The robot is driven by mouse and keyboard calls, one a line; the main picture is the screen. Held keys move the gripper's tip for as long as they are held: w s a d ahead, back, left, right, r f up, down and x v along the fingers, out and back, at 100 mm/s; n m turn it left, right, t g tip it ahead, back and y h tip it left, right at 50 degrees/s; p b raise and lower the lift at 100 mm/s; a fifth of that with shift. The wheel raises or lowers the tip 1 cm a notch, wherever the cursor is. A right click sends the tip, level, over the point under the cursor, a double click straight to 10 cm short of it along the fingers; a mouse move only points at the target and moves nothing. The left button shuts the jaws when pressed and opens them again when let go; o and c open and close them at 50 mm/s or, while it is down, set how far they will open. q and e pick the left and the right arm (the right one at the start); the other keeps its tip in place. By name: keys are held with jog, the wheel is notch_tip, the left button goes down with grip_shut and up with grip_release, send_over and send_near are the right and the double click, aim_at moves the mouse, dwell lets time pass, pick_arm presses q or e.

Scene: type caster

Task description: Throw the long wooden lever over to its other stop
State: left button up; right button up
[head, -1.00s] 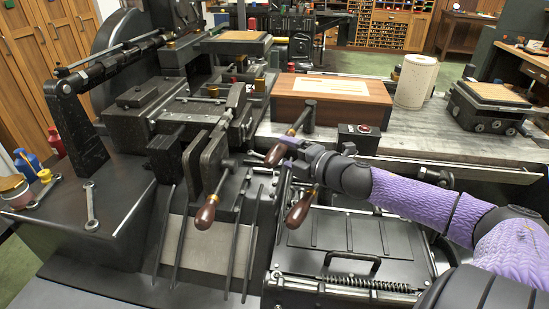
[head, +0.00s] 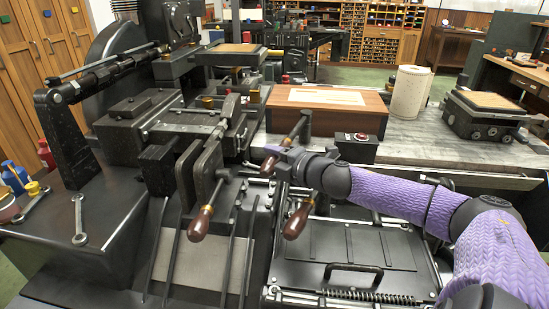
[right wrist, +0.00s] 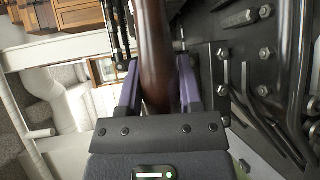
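The lever with a dark wooden handle (head: 269,166) slants down and left from its metal shaft, near the middle of the head view. My right gripper (head: 273,151) is at this handle, coming from the right. In the right wrist view the brown handle (right wrist: 157,50) runs between the two purple fingers (right wrist: 159,88), with a slim gap at the right finger. The fingers look open around it; the contact is partly hidden. My left gripper is not in view.
Two other wooden-handled levers hang nearby, one left (head: 200,222) and one just below the gripper (head: 298,220). A wooden box (head: 328,110) and a red-button box (head: 358,145) stand behind. A black lid with a handle (head: 353,270) lies below.

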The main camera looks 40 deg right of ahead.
grip_shut()
dwell(1.0)
